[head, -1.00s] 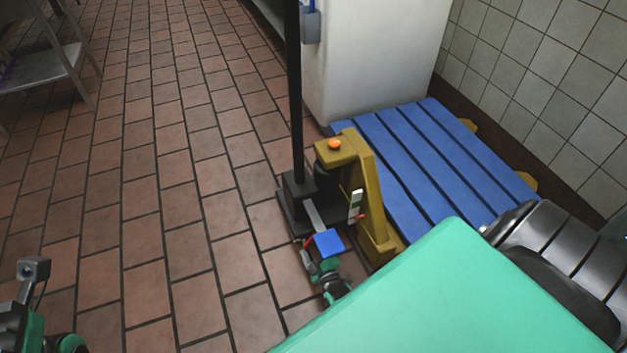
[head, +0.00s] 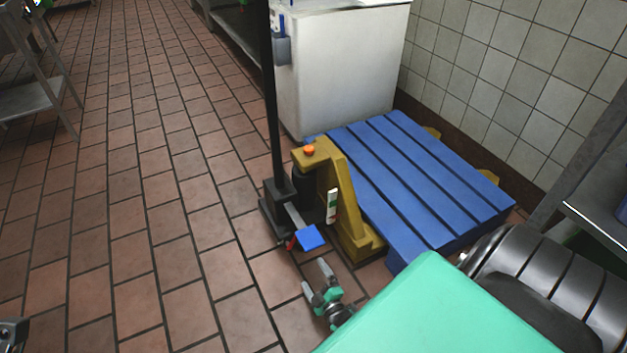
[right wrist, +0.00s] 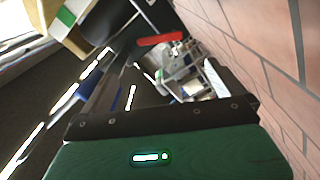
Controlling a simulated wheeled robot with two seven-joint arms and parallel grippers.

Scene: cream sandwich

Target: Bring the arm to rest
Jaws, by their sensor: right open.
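My right gripper (head: 315,279) is at the lower middle of the head view, below the pallet truck and beside my green arm link. Its two grey fingers stand apart with nothing between them. In the right wrist view the open fingers (right wrist: 160,90) reach away from the green gripper body, also with nothing held. Of my left arm only a small dark piece (head: 12,332) shows at the lower left corner of the head view. Its fingers are out of the picture.
A yellow and black pallet truck (head: 342,200) with a blue pedal (head: 311,237) stands close ahead of the right gripper. A blue pallet (head: 425,178) lies behind it. A white cabinet (head: 345,70) stands at the back. The tiled floor (head: 140,200) is clear on the left.

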